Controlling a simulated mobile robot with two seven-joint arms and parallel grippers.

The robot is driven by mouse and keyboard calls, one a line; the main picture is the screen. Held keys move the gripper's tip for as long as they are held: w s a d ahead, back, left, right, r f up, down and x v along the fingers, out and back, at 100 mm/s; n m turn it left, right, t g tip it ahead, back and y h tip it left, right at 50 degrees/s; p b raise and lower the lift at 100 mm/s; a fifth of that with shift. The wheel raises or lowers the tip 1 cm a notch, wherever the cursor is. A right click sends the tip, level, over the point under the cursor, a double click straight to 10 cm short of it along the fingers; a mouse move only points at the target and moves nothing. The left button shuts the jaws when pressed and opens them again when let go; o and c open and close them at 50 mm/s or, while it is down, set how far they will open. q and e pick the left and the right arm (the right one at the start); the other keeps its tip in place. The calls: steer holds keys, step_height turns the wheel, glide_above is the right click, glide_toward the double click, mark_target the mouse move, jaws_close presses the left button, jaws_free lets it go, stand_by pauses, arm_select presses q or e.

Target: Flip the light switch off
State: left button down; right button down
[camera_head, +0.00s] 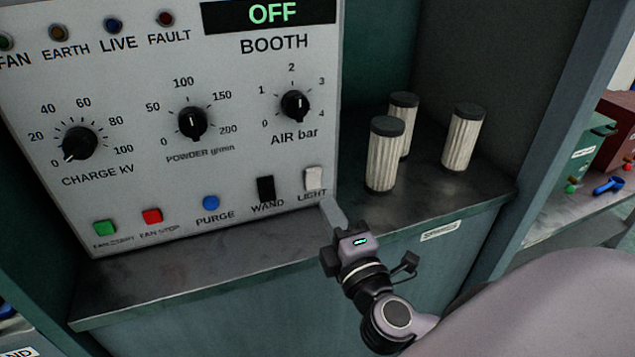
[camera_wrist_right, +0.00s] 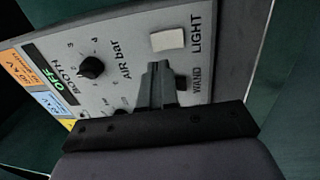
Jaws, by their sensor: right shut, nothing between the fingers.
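The light switch (camera_head: 313,178) is a white rocker above the LIGHT label at the lower right of the grey control panel (camera_head: 240,160). It also shows in the right wrist view (camera_wrist_right: 167,40), as a pale rectangle just beyond the fingertips. My right gripper (camera_head: 329,203) is shut and empty, its fingers pointing at the panel just below and right of the switch. In the wrist view its closed fingers (camera_wrist_right: 157,68) cover part of the panel beside the switch. A gap to the switch seems to show, but contact is hard to judge. My left gripper is not in view.
The black WAND switch (camera_head: 266,189) sits just left of the light switch. A blue PURGE button (camera_head: 210,203) is further left. Several ribbed filter cartridges (camera_head: 384,155) stand on the shelf right of the panel. The dark shelf (camera_head: 175,285) runs below the panel.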

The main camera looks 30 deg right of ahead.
mark_target(312, 175)
steer(key=x, duration=0.5)
steer(key=shift+r+p, duration=0.1)
steer(key=shift+p, duration=0.3)
steer(key=shift+x, duration=0.8)
steer(key=shift+r+p, duration=0.1)
steer(key=shift+p, duration=0.4)
steer(key=shift+w+r+g+p, duration=0.2)
steer(key=shift+r+g+p, duration=0.2)
steer(key=shift+p, duration=0.75)
steer(key=shift+f+b, duration=0.4)
steer(key=shift+b, duration=0.05)
steer(key=shift+d, duration=0.1)
